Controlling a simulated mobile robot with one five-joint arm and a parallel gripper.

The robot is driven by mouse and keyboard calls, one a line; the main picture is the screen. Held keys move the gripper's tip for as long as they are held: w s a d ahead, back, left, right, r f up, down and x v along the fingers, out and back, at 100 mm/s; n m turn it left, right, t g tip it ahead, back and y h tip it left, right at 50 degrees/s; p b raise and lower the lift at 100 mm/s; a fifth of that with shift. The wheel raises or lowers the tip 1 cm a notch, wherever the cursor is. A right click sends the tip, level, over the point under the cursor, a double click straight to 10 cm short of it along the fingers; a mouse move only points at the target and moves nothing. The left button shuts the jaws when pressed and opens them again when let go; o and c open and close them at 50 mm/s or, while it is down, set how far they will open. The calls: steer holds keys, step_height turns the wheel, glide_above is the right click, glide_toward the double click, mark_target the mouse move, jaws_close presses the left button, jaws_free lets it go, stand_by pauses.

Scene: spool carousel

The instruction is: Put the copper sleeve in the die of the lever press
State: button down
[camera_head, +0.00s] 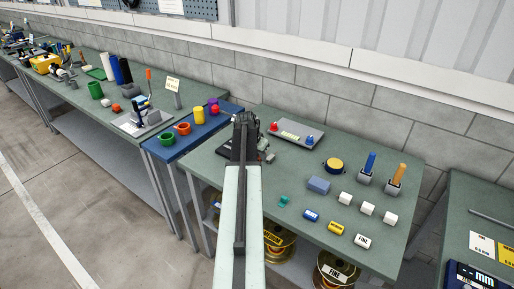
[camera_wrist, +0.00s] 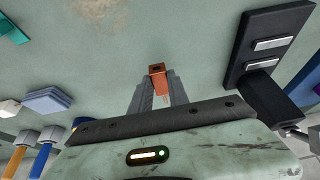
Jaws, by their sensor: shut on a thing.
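The copper sleeve (camera_wrist: 157,78) is orange-brown, with a dark opening at its end. It sits between the two grey fingers of my gripper (camera_wrist: 157,86), which is shut on it over the green bench top. In the head view my dark arm end (camera_head: 245,125) covers the fingers and the sleeve. A device with an orange lever and a grey base plate (camera_head: 144,122) stands on the bench to the left. It looks like the lever press; its die is too small to make out.
A black fixture with two silver plates (camera_wrist: 236,75) stands beside my gripper in the wrist view.

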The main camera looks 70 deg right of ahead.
steer(key=s+a, duration=0.1)
steer(key=a, duration=0.1)
steer(key=s+a, duration=0.1)
steer(key=a, duration=0.1)
steer(key=s+a, duration=0.1)
steer(key=a, duration=0.1)
steer(key=shift+s+a+r, duration=0.35)
steer(key=shift+s, duration=0.05)
